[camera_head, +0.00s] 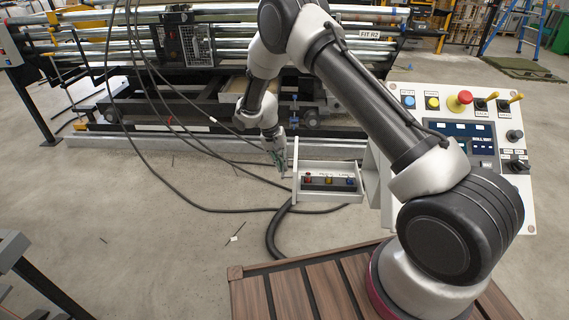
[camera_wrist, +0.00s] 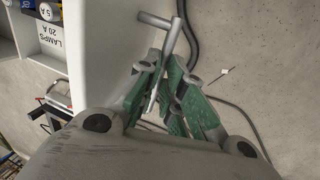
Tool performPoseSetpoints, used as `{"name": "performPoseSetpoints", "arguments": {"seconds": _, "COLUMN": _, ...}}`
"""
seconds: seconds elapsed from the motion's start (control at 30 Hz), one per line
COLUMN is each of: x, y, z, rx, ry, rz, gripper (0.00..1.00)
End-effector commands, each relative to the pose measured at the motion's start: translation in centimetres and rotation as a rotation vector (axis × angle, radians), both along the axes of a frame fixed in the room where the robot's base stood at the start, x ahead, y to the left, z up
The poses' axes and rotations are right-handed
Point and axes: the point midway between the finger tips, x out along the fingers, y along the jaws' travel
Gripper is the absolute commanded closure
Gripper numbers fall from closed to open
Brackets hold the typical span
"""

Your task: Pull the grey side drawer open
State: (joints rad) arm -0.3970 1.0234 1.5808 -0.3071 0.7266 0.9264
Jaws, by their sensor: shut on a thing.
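The grey side drawer (camera_head: 332,197) stands out from the left side of the control box, with coloured parts inside it. In the wrist view its pale front panel (camera_wrist: 103,40) runs down the left, and a "LAMPS 20 A" label shows behind it. A grey bar handle (camera_wrist: 174,35) sticks out from this panel. My gripper (camera_head: 279,164) is at the drawer's left end in the head view. In the wrist view its green fingers (camera_wrist: 163,80) are shut on the handle, one on each side. The fingers hide part of the handle.
The control panel (camera_head: 443,122) with buttons and a red knob stands right of the drawer, partly behind my arm. Dark cables (camera_head: 190,195) hang and lie on the floor. A machine with metal rollers (camera_head: 120,50) stands behind. The concrete floor left of the drawer is mostly clear.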

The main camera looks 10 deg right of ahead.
Motion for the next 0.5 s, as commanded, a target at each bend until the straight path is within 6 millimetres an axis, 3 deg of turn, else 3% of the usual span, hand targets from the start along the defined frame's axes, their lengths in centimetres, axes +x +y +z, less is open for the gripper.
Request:
{"name": "performPoseSetpoints", "arguments": {"seconds": 0.17, "x": -0.05, "y": -0.03, "z": -0.10, "rx": 0.000, "ry": 0.001, "rz": 0.000, "gripper": 1.00}}
{"name": "performPoseSetpoints", "arguments": {"seconds": 0.2, "x": -0.05, "y": -0.03, "z": -0.10, "rx": 0.000, "ry": 0.001, "rz": 0.000, "gripper": 0.85}}
{"name": "performPoseSetpoints", "arguments": {"seconds": 0.3, "x": -0.05, "y": -0.04, "z": -0.09, "rx": 0.000, "ry": 0.001, "rz": 0.000, "gripper": 0.68}}
{"name": "performPoseSetpoints", "arguments": {"seconds": 0.5, "x": -0.03, "y": -0.05, "z": -0.06, "rx": 0.000, "ry": 0.000, "rz": 0.000, "gripper": 0.68}}
